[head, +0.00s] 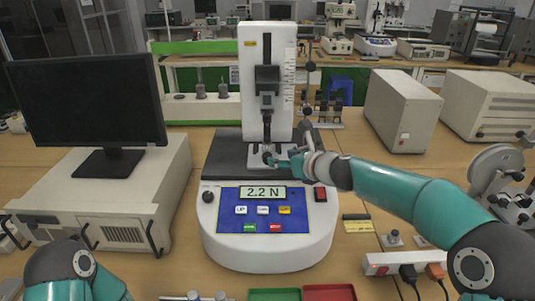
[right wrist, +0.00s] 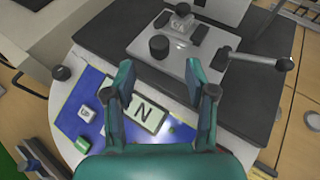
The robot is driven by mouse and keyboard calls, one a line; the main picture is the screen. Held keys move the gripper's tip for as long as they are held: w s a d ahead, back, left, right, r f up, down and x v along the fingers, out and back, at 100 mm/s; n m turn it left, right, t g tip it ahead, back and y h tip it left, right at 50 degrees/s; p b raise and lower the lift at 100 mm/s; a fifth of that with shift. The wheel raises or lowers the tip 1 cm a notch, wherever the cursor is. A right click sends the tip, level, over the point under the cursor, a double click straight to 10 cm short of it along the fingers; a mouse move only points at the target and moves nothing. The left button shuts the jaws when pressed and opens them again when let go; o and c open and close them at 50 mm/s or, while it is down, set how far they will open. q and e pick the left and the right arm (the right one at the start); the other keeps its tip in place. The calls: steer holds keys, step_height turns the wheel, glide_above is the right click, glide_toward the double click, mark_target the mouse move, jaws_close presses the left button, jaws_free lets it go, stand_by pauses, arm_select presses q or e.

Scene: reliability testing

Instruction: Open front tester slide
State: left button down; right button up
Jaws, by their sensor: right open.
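The tester (head: 265,225) is a white rounded machine with a blue panel reading 2.2 N and a tall white column behind. Its slide, a light grey metal plate (right wrist: 176,72), lies on the dark bed and carries a black knob (right wrist: 159,46). My right gripper (head: 284,158) reaches in from the right, just above the plate. In the right wrist view the right gripper (right wrist: 162,88) is open and empty, and the knob shows beyond and between its fingertips. I cannot tell whether a finger touches the plate. My left arm shows at the bottom left, but its gripper is out of view.
A black monitor (head: 88,100) on a beige case (head: 100,200) stands left of the tester. A lever with a ball end (right wrist: 284,64) sticks out beside the plate. A power strip (head: 400,263) and small green and red trays (head: 329,293) lie at the front.

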mark_target(269, 155)
steer(key=p+x, duration=0.3)
steer(key=x, duration=0.4)
steer(key=shift+r, duration=0.15)
steer(key=shift+p+x, duration=0.3)
steer(key=shift+x, duration=0.5)
jaws_close()
